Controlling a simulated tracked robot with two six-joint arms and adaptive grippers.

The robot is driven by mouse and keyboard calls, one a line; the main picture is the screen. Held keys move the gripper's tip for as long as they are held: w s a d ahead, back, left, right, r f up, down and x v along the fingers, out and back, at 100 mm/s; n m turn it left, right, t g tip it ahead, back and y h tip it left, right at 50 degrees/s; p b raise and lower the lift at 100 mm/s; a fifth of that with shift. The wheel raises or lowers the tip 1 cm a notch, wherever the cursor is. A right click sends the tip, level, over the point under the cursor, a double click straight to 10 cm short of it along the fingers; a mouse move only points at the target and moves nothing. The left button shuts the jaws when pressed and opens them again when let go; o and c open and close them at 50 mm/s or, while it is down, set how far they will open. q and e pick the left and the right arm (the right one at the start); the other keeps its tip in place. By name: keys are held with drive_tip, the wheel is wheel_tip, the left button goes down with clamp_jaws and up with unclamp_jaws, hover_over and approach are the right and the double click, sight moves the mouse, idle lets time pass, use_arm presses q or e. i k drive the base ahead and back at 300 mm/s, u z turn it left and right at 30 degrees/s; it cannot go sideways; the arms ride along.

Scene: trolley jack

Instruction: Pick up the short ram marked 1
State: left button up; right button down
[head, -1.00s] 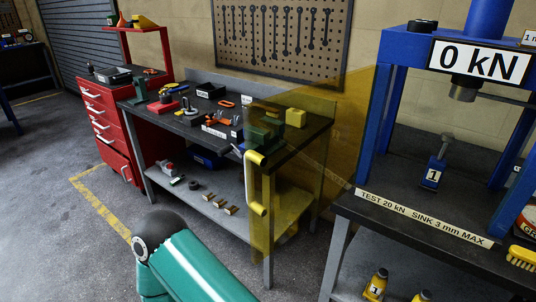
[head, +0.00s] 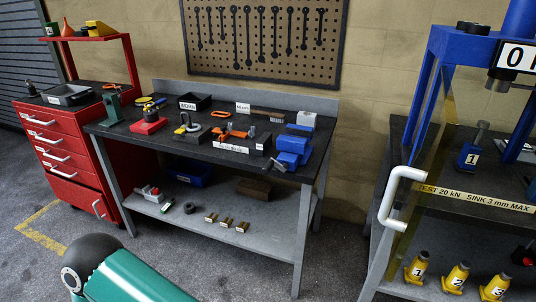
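Two things carry the mark 1. A short yellow ram (head: 417,270) with a 1 label stands upright on the press stand's lower shelf, leftmost of three yellow rams. A blue ram (head: 473,152) with a grey stem and a 1 label stands on the press bed. From these frames I cannot tell which has the shorter build. The yellow rams marked 2 (head: 457,277) and 3 (head: 494,288) stand to the right of yellow ram 1. A green link of one of my arms shows at the bottom left. Neither gripper is in view.
The clear yellow guard (head: 434,150) with its white handle (head: 402,197) is nearly edge-on beside the blue press frame (head: 424,98). The workbench (head: 300,178) left of it holds several tools and a blue vise (head: 293,150). Floor between bench and press stand is clear.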

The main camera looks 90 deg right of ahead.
sight(470, 155)
drive_tip(key=u, duration=0.1)
drive_tip(key=i, duration=1.5)
drive_tip(key=z, duration=2.05)
drive_tip(key=i, duration=0.2)
drive_tip(key=z, duration=1.5)
drive_tip(key=i, duration=0.15)
drive_tip(key=z, duration=1.35)
drive_tip(key=i, duration=0.4)
drive_tip(key=z, duration=0.25)
drive_tip(key=i, duration=1.3)
drive_tip(key=u, duration=0.5)
